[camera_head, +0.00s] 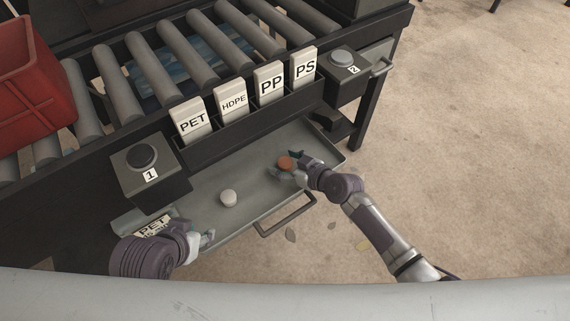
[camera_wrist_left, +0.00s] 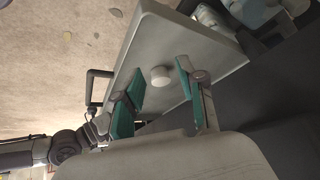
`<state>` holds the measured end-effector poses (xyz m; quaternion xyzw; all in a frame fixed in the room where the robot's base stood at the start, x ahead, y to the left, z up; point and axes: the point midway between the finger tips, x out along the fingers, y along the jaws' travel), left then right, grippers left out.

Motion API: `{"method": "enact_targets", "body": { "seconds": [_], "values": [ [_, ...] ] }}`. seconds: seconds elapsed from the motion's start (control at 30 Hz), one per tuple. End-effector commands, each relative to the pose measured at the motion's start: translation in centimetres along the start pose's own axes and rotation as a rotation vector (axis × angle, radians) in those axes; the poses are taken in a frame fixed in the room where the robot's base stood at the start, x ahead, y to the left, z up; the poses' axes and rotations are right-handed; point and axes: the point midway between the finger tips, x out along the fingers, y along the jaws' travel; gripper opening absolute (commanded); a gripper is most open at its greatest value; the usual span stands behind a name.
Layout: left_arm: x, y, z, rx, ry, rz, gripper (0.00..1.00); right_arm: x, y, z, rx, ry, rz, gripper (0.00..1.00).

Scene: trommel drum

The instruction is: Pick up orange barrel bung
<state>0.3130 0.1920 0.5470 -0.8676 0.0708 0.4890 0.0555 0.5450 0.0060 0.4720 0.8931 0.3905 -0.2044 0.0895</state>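The orange barrel bung (camera_head: 285,162) is a small round disc at the right part of the grey tray (camera_head: 256,192) in the head view. My right gripper (camera_head: 288,166) is at the bung, with its fingers spread on either side of it. Contact between fingers and bung is too small to make out. My left gripper (camera_head: 207,240) is at the tray's front left edge. In the left wrist view its teal fingers (camera_wrist_left: 158,92) are apart and empty. A round white bung (camera_head: 228,197) stands on the tray; it also shows beyond those fingers (camera_wrist_left: 161,75).
Tags marked PET (camera_head: 193,121), HDPE (camera_head: 233,101), PP (camera_head: 269,84) and PS (camera_head: 304,69) stand in a rack behind the tray. Button boxes 1 (camera_head: 150,184) and 2 (camera_head: 342,77) flank it. A handle (camera_head: 286,216) juts from the tray's front. A red crate (camera_head: 30,85) sits on the rollers.

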Motion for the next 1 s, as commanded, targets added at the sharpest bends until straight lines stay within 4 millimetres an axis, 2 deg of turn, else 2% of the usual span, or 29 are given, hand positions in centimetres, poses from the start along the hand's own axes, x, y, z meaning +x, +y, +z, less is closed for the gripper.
{"method": "enact_targets", "body": {
  "seconds": [0.03, 0.3, 0.77, 1.0],
  "values": [
    [0.0, 0.0, 0.0, 0.000, 0.000, 0.000, 0.40, 0.0, 0.0, 0.0, 0.000, 0.000, 0.000, 0.62],
    [0.0, 0.0, 0.0, 0.000, -0.001, 0.000, 0.40, 0.0, 0.0, 0.0, 0.000, 0.000, 0.000, 0.17],
    [-0.2, 0.0, 0.2, 0.000, -0.017, -0.001, 0.40, -0.2, 0.0, -0.3, 0.000, 0.000, 0.000, 0.17],
    [-1.3, -0.4, 3.7, -0.007, -0.183, -0.009, 0.40, -0.8, 0.0, -1.6, -0.001, 0.001, 0.000, 0.17]
  ]
}}
